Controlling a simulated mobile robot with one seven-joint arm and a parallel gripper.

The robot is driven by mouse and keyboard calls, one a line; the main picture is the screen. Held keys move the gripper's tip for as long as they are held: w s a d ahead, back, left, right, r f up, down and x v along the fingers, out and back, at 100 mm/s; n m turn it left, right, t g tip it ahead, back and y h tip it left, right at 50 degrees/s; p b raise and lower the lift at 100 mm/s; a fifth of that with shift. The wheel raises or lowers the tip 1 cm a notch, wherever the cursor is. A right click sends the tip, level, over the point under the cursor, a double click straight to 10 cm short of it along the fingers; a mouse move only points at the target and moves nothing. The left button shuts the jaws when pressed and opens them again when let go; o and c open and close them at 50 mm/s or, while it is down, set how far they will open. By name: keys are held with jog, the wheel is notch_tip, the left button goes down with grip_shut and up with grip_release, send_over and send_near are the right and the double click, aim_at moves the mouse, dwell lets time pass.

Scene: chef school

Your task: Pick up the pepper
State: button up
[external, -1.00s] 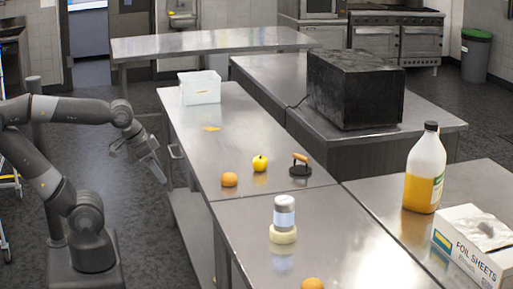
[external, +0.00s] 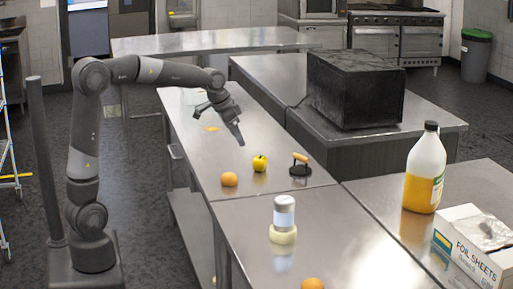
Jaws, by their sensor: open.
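A small round yellow thing with a dark stem, which looks like the pepper (external: 260,163), sits on the steel counter (external: 330,228) in the external view. It stands between an orange (external: 229,179) and a black tool with a wooden handle (external: 300,165). My gripper (external: 221,123) is open and empty, above the counter. In the picture it is up and left of the pepper, apart from it, with its fingers pointing downward.
A jar with a pale lid (external: 283,222) and another orange (external: 312,284) stand nearer the camera. A jug (external: 425,170), a foil box (external: 475,245) and a black oven (external: 355,90) stand right.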

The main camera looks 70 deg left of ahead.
jog(key=w+a+f, duration=0.5)
jog(key=w+a, duration=0.2)
jog(key=a, duration=0.2)
send_near(258, 158)
jog(key=w, duration=0.1)
jog(key=shift+n+h, duration=0.3)
jog(key=x, duration=0.6)
jog(key=shift+a+f, duration=0.1)
jog(key=shift+f, duration=0.1)
jog(key=shift+s+a+x, duration=0.15)
jog(key=shift+x, duration=1.15)
jog(key=shift+s+a+x, duration=0.1)
jog(key=shift+a+x, duration=0.1)
jog(key=shift+x, duration=1.15)
jog(key=shift+f, duration=0.1)
jog(key=shift+c, duration=0.5)
jog(key=c, duration=1)
